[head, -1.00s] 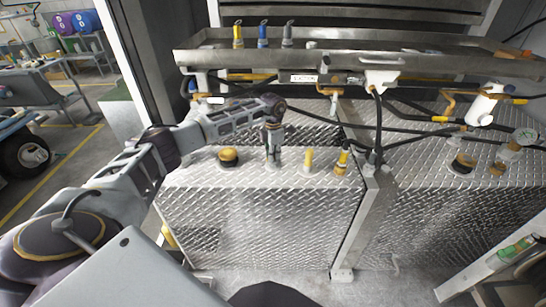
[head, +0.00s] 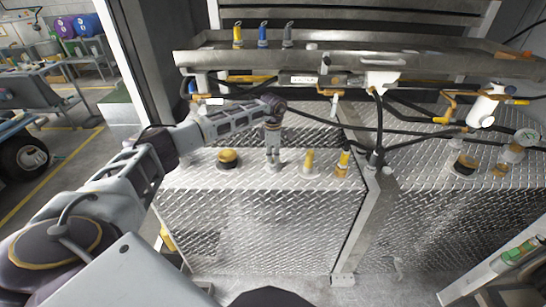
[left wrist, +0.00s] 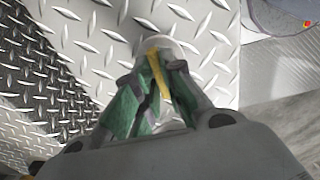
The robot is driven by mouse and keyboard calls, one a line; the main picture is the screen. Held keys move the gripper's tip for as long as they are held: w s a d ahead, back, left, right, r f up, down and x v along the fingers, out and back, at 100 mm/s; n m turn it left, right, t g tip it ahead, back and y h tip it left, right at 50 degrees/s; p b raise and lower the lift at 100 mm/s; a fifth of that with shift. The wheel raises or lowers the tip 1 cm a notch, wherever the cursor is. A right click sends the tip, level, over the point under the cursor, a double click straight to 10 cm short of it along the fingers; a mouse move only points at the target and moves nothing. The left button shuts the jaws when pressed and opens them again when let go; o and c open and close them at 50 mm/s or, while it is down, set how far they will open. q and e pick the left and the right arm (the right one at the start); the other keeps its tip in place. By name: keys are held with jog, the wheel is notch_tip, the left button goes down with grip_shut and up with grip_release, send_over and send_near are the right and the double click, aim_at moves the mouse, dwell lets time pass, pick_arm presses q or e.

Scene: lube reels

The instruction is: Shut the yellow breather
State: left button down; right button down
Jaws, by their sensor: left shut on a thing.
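My left gripper (head: 273,155) points straight down at the top of the left diamond-plate tank (head: 260,230). In the left wrist view its green-padded fingers (left wrist: 155,100) are shut on a narrow yellow piece, which I take to be the yellow breather (left wrist: 157,70). It stands over a round grey base (left wrist: 172,46) on the plate. The fingers hide most of the piece, so I cannot tell how far it is turned. My right gripper is in neither view.
A yellow-and-black cap (head: 228,157) is left of my gripper; a yellow cone (head: 309,161) and a yellow fitting (head: 343,163) are to its right. A metal tray (head: 330,62) and black hoses (head: 410,137) run above and behind. A post (head: 365,225) stands at right.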

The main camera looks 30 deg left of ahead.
pick_arm(q)
jog(key=shift+r, duration=0.1)
jog(key=c, duration=1.7)
grip_release()
jog(key=shift+o, duration=0.9)
jog(key=shift+r, duration=0.6)
notch_tip(320, 180, up, 11)
jog(key=shift+f, duration=0.15)
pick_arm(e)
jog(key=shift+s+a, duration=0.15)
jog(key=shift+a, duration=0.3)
